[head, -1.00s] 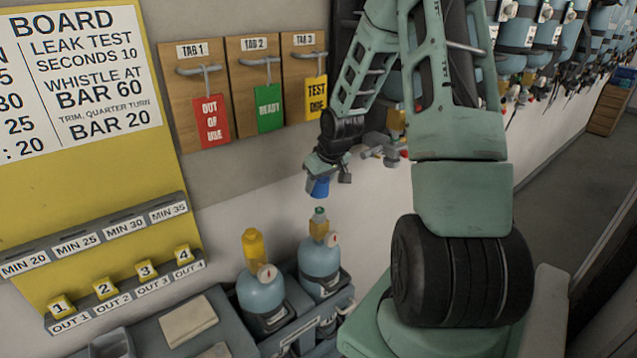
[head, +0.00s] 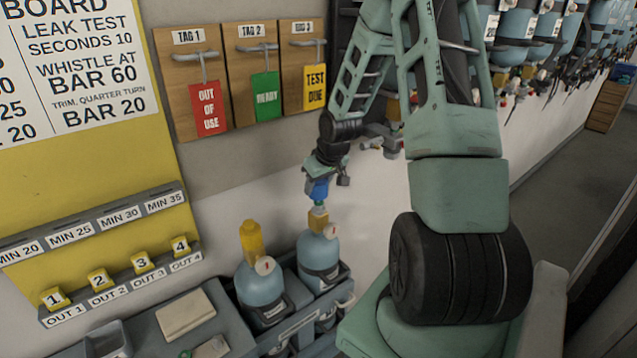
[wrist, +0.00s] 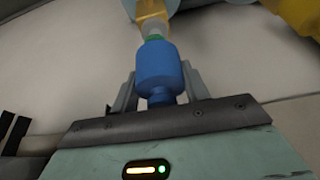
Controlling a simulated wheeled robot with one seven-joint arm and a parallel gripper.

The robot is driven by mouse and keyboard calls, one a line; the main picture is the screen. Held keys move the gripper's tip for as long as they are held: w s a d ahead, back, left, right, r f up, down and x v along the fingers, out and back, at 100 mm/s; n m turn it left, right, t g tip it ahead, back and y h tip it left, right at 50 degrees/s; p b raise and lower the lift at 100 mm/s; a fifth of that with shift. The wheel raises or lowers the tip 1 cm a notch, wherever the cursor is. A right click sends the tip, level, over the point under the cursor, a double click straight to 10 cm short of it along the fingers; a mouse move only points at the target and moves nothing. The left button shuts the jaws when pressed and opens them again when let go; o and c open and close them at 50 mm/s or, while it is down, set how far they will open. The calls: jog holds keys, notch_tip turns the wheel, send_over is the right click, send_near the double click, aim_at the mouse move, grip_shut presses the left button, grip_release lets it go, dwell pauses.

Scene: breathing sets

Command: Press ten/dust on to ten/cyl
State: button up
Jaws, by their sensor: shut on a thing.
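The blue dust cap (wrist: 158,72) is between the fingers of my gripper (wrist: 155,95), which is shut on it. In the head view the cap (head: 318,188) points down from my gripper (head: 320,175), just above the valve of the right-hand blue cylinder (head: 318,252). In the wrist view the cap's far end meets or nearly meets a green ring and pale outlet on the brass valve (wrist: 150,12); I cannot tell whether it is seated. The cap looks roughly in line with the outlet.
A second blue cylinder (head: 260,285) with a yellow top (head: 251,240) stands close on the left. Both stand in a grey crate (head: 300,325). Hanging tags, including a green one (head: 266,98), are on the wall behind. A yellow board (head: 90,150) is at left.

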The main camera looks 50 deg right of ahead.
jog(key=shift+f+b, duration=1.85)
jog(key=shift+f, duration=0.95)
jog(key=o, duration=1)
jog(key=shift+o, duration=0.2)
jog(key=p+v, duration=0.2)
jog(key=v, duration=1.5)
jog(key=shift+r+p, duration=0.15)
jog(key=shift+p, duration=0.25)
